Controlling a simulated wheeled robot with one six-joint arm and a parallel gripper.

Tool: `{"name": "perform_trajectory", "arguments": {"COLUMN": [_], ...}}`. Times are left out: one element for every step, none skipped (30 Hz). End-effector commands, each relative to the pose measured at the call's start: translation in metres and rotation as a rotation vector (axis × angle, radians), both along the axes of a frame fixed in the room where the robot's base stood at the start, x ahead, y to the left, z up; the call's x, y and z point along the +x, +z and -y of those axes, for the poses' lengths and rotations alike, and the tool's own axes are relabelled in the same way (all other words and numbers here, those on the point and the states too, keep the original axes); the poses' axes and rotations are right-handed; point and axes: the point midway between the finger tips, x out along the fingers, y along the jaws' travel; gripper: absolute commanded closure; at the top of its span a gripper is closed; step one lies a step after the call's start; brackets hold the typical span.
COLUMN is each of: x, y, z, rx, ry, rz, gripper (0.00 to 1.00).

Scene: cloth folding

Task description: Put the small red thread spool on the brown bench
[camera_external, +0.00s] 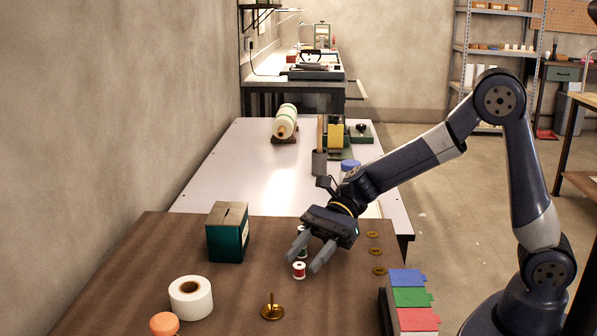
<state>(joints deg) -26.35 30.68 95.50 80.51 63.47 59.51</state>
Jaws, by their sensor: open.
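The small red thread spool (299,271) with white ends is upright at the brown bench (237,288), and appears to stand on its top. My gripper (304,263) is open, pointing down toward the front left, with its fingertips close to the red spool. The left finger is just above and behind the spool and the right finger is to its right. I cannot tell whether either finger touches it.
On the bench are a dark green box (228,234), a white tape roll (191,297), an orange lid (164,323), a brass spindle (272,308), several brass discs (379,270) and colored cards (411,297). A white table (232,170) adjoins behind.

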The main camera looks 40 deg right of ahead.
Motion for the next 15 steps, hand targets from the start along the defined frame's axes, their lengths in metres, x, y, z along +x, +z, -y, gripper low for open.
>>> {"name": "perform_trajectory", "arguments": {"x": [0.003,0.004,0.005,0.006,0.007,0.008,0.009,0.01,0.011,0.012,0.012,0.013,0.014,0.014,0.015], "y": [0.006,0.009,0.012,0.015,0.018,0.021,0.024,0.026,0.029,0.03,0.032,0.034,0.036,0.037,0.038], "z": [0.01,0.016,0.024,0.031,0.037,0.045,0.051,0.057,0.064,0.069,0.073,0.079,0.082,0.085,0.089], "rx": [0.001,0.0,0.001,0.001,0.001,0.0,0.001,0.001,0.0,0.0,0.0,0.001,0.001,0.0,0.0], "ry": [-0.005,-0.006,-0.005,-0.007,-0.006,-0.006,-0.006,-0.006,-0.006,-0.005,-0.005,-0.005,-0.003,-0.003,-0.003], "rz": [0.001,0.001,0.002,0.002,0.001,0.001,0.001,0.001,0.002,0.001,0.001,0.001,0.001,0.001,0.001], "gripper": [0.58,0.58,0.58,0.58,0.58,0.58,0.58,0.58,0.58,0.58,0.58,0.58,0.58,0.58,0.58]}}
